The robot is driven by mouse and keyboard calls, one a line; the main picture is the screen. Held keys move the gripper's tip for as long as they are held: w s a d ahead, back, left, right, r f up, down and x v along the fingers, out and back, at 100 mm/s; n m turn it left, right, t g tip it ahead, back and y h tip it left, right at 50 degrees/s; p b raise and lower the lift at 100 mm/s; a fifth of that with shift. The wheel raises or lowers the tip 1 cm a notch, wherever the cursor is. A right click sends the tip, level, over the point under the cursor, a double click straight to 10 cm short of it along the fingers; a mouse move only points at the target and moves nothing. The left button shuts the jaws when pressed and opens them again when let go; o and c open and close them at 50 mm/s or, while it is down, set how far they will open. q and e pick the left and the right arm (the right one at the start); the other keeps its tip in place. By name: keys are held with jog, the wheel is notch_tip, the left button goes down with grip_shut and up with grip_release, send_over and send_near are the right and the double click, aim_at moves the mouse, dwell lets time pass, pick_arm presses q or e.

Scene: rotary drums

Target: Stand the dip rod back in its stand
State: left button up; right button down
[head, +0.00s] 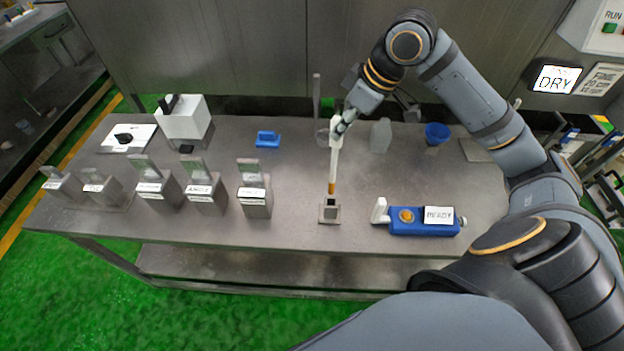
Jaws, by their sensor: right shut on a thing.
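The dip rod (334,165) is a long white stick with an orange-brown band near its lower end. It is close to upright. My right gripper (343,122) is shut on its upper part. The stand (329,213) is a small grey square block near the front edge of the table. The rod's lower end is at the top of the stand; I cannot tell whether it is inside the opening or just above it. My left gripper is not in view.
A blue device (392,226) with a READY card sits right of the stand, and a labelled metal container (256,206) left of it. A clear bottle (381,137) and blue cup (437,133) stand behind. The metal table (290,190) is bare around the stand.

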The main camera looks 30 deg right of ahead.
aim_at(334, 162)
jog(key=shift+s+a+r, duration=0.15)
jog(key=shift+a+r, duration=0.2)
jog(key=shift+a, duration=0.15)
notch_tip(334, 162, down, 11)
jog(key=s, duration=0.1)
jog(key=shift+s+d, duration=0.15)
jog(key=shift+d, duration=0.15)
jog(key=c, duration=1.3)
grip_release()
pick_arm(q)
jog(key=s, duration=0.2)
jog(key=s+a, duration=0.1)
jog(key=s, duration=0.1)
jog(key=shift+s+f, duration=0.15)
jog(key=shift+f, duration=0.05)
pick_arm(e)
jog(key=shift+o, duration=0.2)
